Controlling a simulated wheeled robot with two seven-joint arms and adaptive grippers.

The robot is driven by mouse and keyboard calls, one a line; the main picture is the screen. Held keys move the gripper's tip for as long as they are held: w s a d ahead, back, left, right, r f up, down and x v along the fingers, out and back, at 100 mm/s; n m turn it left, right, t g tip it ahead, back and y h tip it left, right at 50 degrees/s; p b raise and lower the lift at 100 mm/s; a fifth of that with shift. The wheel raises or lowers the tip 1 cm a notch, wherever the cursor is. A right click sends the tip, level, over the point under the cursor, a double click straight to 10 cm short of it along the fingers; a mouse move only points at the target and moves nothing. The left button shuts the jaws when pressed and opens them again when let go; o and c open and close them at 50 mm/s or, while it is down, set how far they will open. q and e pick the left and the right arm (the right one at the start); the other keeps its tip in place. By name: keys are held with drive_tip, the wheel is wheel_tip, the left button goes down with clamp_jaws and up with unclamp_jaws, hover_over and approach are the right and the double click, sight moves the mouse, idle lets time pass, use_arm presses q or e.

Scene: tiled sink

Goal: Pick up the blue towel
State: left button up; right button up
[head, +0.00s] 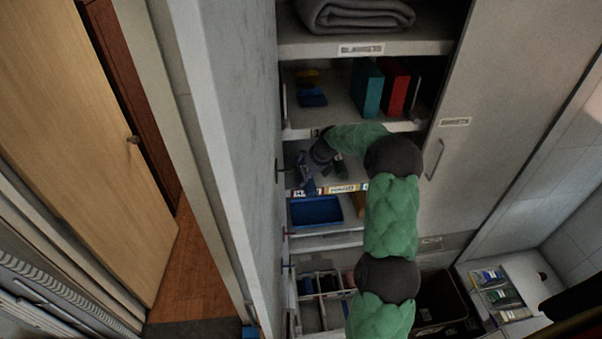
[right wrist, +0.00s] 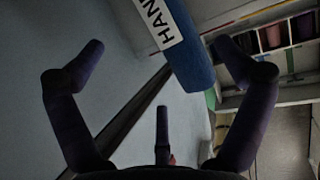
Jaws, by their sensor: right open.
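A blue form (right wrist: 190,55) with a rounded end shows in the right wrist view, next to a white label reading "HAN". It may be the blue towel, but its folds are too dark to tell. My right gripper (right wrist: 165,70) is open, its dark fingers spread to either side of this form, which is beyond them. In the head view my right gripper (head: 313,175) is in the cabinet at the middle shelf, over the left end of its front edge. A blue tray-like thing (head: 315,212) is on the shelf below. My left gripper is not in view.
A grey folded blanket (head: 355,14) lies on the top shelf. Teal (head: 367,88) and red (head: 395,88) binders stand below it. A divided bin (head: 318,300) is low in the cabinet. The cabinet's side panel (head: 235,130) is close on the left.

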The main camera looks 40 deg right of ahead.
drive_tip(key=shift+p+x, duration=0.3)
drive_tip(key=shift+x, duration=0.75)
drive_tip(key=p+x, duration=0.1)
drive_tip(key=x, duration=0.2)
drive_tip(key=shift+s+d+f+p, duration=0.2)
drive_tip(key=shift+f+p, duration=0.15)
drive_tip(key=shift+f, duration=0.05)
drive_tip(key=shift+w+f, duration=0.3)
drive_tip(key=shift+f, duration=0.35)
drive_tip(key=c, duration=1.2)
